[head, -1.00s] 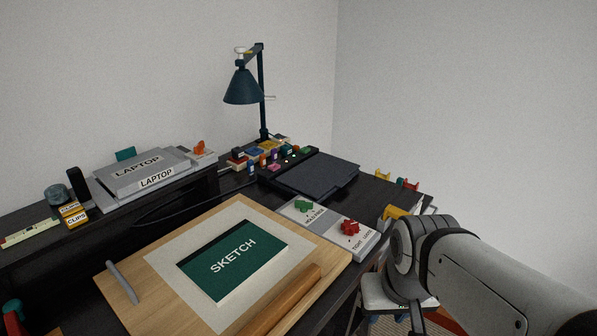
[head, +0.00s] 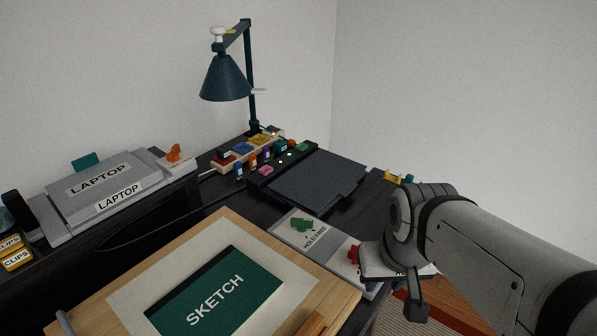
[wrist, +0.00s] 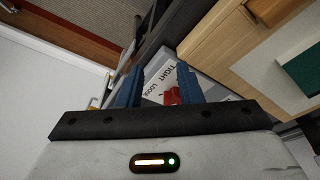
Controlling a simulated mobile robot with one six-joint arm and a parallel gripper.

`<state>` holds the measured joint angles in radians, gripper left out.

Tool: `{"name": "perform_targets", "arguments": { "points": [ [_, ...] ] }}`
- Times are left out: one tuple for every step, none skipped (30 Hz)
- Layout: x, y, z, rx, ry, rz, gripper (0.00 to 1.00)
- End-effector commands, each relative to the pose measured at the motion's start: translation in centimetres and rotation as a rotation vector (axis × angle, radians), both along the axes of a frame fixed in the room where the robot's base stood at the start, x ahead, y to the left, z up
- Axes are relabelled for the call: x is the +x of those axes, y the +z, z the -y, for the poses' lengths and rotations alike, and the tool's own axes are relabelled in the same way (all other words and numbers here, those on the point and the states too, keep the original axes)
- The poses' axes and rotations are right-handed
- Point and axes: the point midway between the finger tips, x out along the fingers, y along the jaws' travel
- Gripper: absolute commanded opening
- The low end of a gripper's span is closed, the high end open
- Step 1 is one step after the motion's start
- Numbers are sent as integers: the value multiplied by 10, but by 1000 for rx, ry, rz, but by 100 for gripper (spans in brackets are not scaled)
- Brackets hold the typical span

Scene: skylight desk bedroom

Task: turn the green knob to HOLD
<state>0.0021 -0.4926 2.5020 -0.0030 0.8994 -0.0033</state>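The green knob (head: 302,224) sits on a pale grey plate marked HOLD and FREE (head: 291,238), at the right side of the desk in the head view. The knob's exact setting is too small to tell. My gripper (wrist: 160,72) shows two blue fingers standing apart with nothing held between them; it is open. In the wrist view the red knob (wrist: 171,97) and its TIGHT and LOOSE plate (wrist: 155,88) show beyond and between the fingers. The green knob is not visible in the wrist view.
A wooden board (head: 338,300) with a green SKETCH pad (head: 228,290) lies left of the knobs. A dark flat pad (head: 318,182) lies behind them. A lamp (head: 226,79), a laptop (head: 95,180) and several small coloured items stand farther back. The desk's right edge is near my arm.

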Motion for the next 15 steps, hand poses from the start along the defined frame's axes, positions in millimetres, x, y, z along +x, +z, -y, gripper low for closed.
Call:
{"name": "perform_targets", "arguments": {
  "points": [
    [0, 0, 0, 0, 0, 0, 33],
    [0, 0, 0, 0, 0, 0, 33],
    [0, 0, 0, 0, 0, 0, 33],
    [0, 0, 0, -1, 3, -1, 33],
    [2, 1, -1, -2, 11, -2, 33],
    [5, 3, -2, -5, 29, -5, 33],
    [9, 5, -3, -9, 51, -9, 33],
    [13, 8, -5, -14, 78, -15, 33],
    [21, 12, -8, -23, 125, -25, 33],
    [29, 16, -12, -31, 174, -33, 33],
    [38, 21, -17, -40, 234, -42, 33],
    [51, 26, -24, -54, 323, -57, 33],
    [62, 31, -30, -64, 397, -68, 33],
    [73, 34, -37, -75, 474, -81, 33],
    [88, 39, -47, -89, 579, -96, 33]
  ]
}}
